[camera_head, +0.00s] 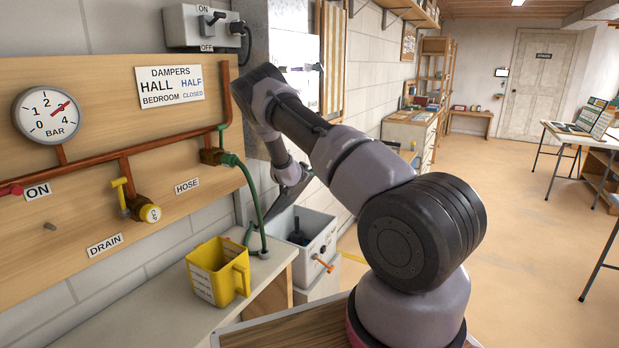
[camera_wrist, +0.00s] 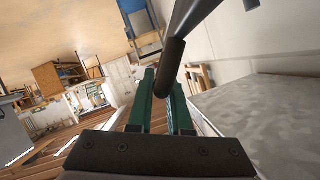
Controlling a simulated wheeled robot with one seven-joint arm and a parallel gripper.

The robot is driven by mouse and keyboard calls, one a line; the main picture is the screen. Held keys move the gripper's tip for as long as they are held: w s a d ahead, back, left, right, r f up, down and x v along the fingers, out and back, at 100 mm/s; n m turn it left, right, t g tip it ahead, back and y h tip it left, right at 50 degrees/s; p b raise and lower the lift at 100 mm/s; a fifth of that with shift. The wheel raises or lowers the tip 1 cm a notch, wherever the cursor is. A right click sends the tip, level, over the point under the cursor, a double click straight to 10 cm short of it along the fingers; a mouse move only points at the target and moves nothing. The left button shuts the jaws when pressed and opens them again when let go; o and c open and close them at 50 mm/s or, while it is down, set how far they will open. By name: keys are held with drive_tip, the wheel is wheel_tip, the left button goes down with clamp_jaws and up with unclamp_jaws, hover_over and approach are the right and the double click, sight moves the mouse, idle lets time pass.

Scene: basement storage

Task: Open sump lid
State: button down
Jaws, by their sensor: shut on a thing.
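The sump box (camera_head: 316,236) is a light grey bin at the end of the bench in the head view. Its top is open, and a dark part shows inside. A dark grey plate (camera_head: 282,203), which looks like the sump lid, stands steeply tilted above its left side, by the end of my arm. In the wrist view my gripper (camera_wrist: 164,85) has its green fingers closed around a dark round bar (camera_wrist: 171,62), which looks like the lid's handle. My fingertips are hard to make out in the head view. A mottled grey surface (camera_wrist: 265,110) fills the wrist view's right side; I cannot tell what it is.
A yellow jug (camera_head: 212,266) stands on the bench (camera_head: 180,325) left of the sump box. A green hose (camera_head: 252,190) runs down to the bench. An orange-handled valve (camera_head: 322,263) sticks out of the box front.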

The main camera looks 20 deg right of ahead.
drive_tip(key=shift+a, duration=0.1)
drive_tip(key=c, duration=0.8)
unclamp_jaws()
drive_tip(key=shift+c, duration=0.2)
drive_tip(key=v, duration=1)
drive_tip(key=shift+s+a+r, duration=0.2)
